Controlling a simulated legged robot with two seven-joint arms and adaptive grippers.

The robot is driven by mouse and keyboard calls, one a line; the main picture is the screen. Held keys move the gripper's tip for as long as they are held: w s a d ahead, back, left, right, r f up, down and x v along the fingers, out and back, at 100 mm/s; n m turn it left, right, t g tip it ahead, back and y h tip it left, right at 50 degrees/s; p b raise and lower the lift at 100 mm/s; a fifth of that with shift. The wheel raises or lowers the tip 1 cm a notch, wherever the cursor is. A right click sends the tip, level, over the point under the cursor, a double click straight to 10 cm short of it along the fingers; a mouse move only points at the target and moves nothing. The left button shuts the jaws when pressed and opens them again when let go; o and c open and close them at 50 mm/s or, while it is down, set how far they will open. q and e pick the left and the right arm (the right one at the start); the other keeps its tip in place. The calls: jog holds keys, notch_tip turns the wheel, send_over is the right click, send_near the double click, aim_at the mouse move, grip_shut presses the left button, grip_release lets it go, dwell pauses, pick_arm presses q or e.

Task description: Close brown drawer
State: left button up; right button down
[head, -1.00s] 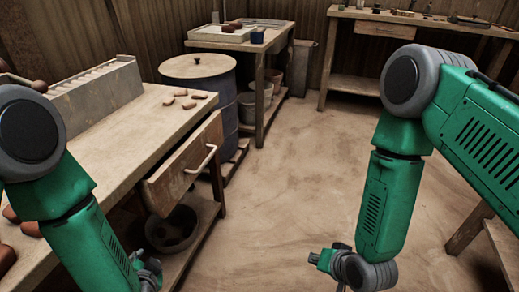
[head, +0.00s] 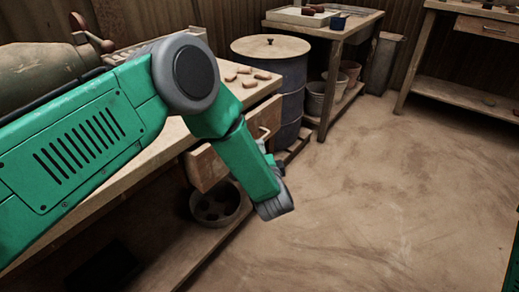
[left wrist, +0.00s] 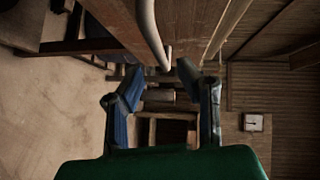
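The brown drawer (head: 205,168) is under the worktop of the left bench and appears partly pulled out. My left forearm covers much of its front. Its pale curved handle (head: 265,133) shows just past the forearm. My left gripper (head: 273,160) is near the handle, mostly hidden behind my own arm in the head view. In the left wrist view its two blue fingers (left wrist: 161,75) are apart. A pale bar, likely the handle (left wrist: 150,30), runs just ahead of and between the fingertips; I cannot tell whether they touch. My right gripper is out of view.
The bench worktop (head: 172,130) holds several small reddish pieces (head: 240,77). A bowl (head: 215,205) sits on the shelf below the drawer. A lidded blue barrel (head: 285,75) stands behind the bench. The floor to the right is clear.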

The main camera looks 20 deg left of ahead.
pick_arm(q)
jog(key=x, duration=0.2)
jog(key=b+x, duration=0.1)
jog(key=x, duration=0.1)
jog(key=shift+s+a+f, duration=0.1)
jog(key=shift+s+a, duration=0.1)
jog(key=shift+a, duration=0.15)
jog(key=shift+w+a, duration=0.25)
jog(key=shift+a, duration=0.1)
jog(key=shift+d, duration=0.25)
jog(key=shift+c, duration=1.3)
jog(key=shift+d, duration=0.25)
grip_shut()
jog(key=a, duration=0.2)
jog(key=w+a+p, duration=0.1)
jog(key=a, duration=0.1)
jog(key=shift+w+a, duration=0.15)
jog(key=shift+a, duration=0.25)
jog(key=shift+f, duration=0.1)
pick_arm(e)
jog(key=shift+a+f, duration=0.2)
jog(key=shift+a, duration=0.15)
pick_arm(q)
jog(key=shift+d, duration=0.1)
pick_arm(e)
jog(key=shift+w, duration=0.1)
